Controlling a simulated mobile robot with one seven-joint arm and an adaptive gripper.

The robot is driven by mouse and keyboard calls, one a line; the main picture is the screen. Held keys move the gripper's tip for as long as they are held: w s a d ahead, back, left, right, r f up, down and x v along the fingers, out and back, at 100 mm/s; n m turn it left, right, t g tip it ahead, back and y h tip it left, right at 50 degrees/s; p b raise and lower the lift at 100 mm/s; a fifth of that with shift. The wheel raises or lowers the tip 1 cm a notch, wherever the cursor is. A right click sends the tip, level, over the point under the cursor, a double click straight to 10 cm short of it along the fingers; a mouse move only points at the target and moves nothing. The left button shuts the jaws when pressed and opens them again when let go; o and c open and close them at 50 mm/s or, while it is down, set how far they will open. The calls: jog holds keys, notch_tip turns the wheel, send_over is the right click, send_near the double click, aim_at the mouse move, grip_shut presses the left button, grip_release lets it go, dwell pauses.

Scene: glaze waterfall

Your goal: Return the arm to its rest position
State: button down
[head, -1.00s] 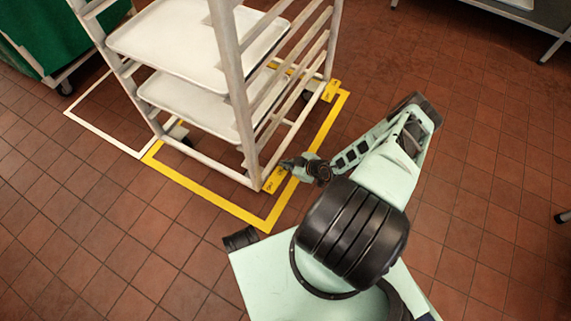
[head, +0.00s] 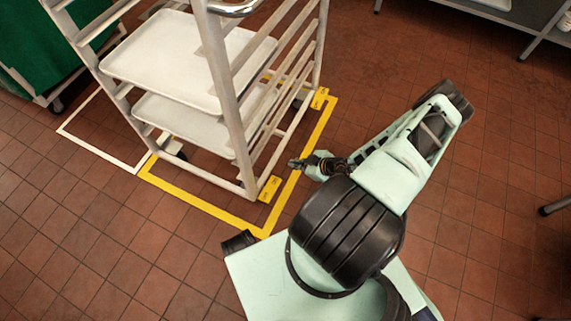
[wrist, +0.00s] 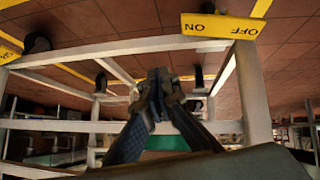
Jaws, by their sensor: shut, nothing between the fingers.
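My gripper (head: 296,163) is small in the head view, close to the front right post of the white rack and above the yellow floor line. It points left toward the rack. In the wrist view my gripper (wrist: 158,78) shows with its two dark fingers brought together at the tips and nothing between them. My arm is folded, with its elbow out to the upper right of my base.
The white rack (head: 238,130) holds two pale trays (head: 190,55) and stands inside a yellow floor outline (head: 200,201). A green-covered cart (head: 40,40) is at the upper left. A metal table (head: 510,22) is at the upper right. Tiled floor is clear at right.

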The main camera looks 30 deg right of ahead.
jog(key=shift+s+d+r, duration=0.35)
jog(key=shift+d+r, duration=0.05)
jog(key=shift+r, duration=0.1)
